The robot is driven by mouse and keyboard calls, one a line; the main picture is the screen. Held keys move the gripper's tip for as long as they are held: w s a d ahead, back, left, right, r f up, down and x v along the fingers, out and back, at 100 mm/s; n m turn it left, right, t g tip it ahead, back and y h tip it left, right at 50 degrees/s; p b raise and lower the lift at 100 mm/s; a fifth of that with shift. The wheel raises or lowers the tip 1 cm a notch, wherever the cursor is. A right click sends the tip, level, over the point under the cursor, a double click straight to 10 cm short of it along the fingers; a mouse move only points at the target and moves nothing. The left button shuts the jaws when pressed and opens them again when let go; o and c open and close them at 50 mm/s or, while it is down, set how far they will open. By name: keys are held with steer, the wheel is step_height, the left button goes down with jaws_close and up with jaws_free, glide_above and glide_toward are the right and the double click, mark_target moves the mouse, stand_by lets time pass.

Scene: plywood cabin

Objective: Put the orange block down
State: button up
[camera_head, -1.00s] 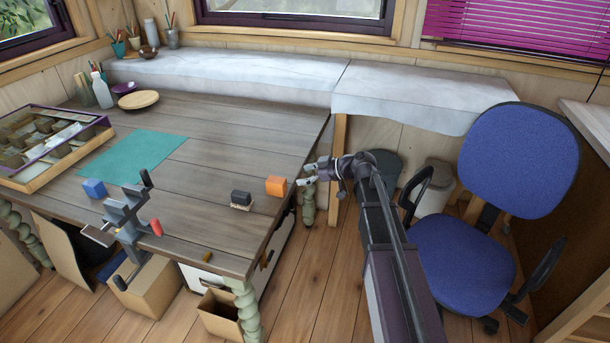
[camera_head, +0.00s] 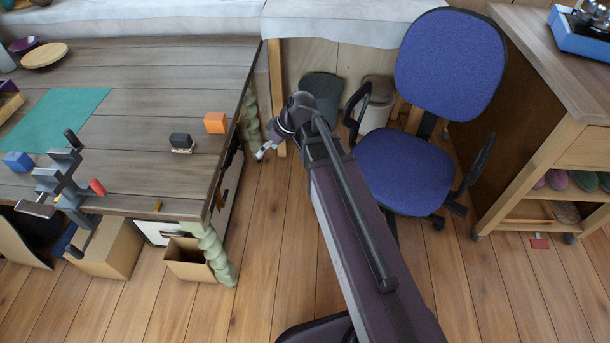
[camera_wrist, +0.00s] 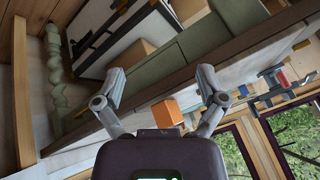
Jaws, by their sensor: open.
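The orange block (camera_head: 215,122) sits on the grey wooden table (camera_head: 150,80) near its right edge. My gripper (camera_head: 262,151) is off the table's right edge, to the right of the block and a little lower in the picture, apart from it. In the wrist view the orange block (camera_wrist: 167,112) shows beyond my two spread fingers (camera_wrist: 160,82), in the gap between them. The fingers are open and hold nothing.
A blue block (camera_head: 18,161) and a grey clamp (camera_head: 62,180) are farther left. A blue chair (camera_head: 420,165) and bins (camera_head: 322,95) stand right of the table. Bare floor (camera_head: 270,250) lies in front.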

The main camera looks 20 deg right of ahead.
steer(key=s+d+f+m+g+h, duration=0.1)
steer(key=s+d+f+m+h, duration=0.2)
steer(key=s+d+m+h, duration=0.3)
steer(key=s+d+m, duration=0.1)
steer(key=s+d, duration=0.1)
steer(key=s, duration=0.2)
steer(key=shift+s+d+g, duration=0.2)
steer(key=shift+s+g, duration=0.1)
steer(key=shift+g, duration=0.1)
steer(key=shift+o, duration=0.6)
steer(key=shift+w+r, duration=0.15)
steer(key=w+a+r+m+p, duration=0.2)
steer(key=w+a+r+p, duration=0.7)
steer(key=w+a, duration=0.2)
steer(key=w+a+r+m+p, duration=0.2)
steer(key=w+a+r+p, duration=0.7)
steer(key=w+a, duration=0.2)
steer(key=w, duration=0.2)
steer(key=shift+w, duration=0.35)
